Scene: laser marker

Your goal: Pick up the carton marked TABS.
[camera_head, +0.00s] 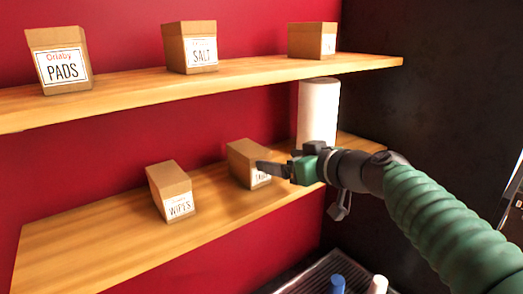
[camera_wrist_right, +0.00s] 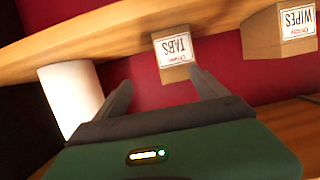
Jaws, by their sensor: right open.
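The carton marked TABS (camera_head: 243,158) is a brown box with a white label and stands on the lower wooden shelf. In the head view my right gripper (camera_head: 282,157) is in front of it and to its right, and a finger hides part of its label. In the right wrist view the label of the TABS carton (camera_wrist_right: 177,48) reads clearly. There my right gripper (camera_wrist_right: 160,78) is open, with the carton beyond the fingertips, closer to the right-hand finger. Nothing is held. I cannot tell whether a finger touches the carton. My left gripper is not in view.
A WIPES carton (camera_head: 171,191) stands left of TABS on the lower shelf (camera_head: 95,232). A white cylinder (camera_head: 318,110) stands behind and right of my gripper. The upper shelf (camera_head: 125,92) holds PADS (camera_head: 59,62), SALT (camera_head: 190,47) and another carton (camera_head: 312,40). Bottles (camera_head: 337,284) stand below.

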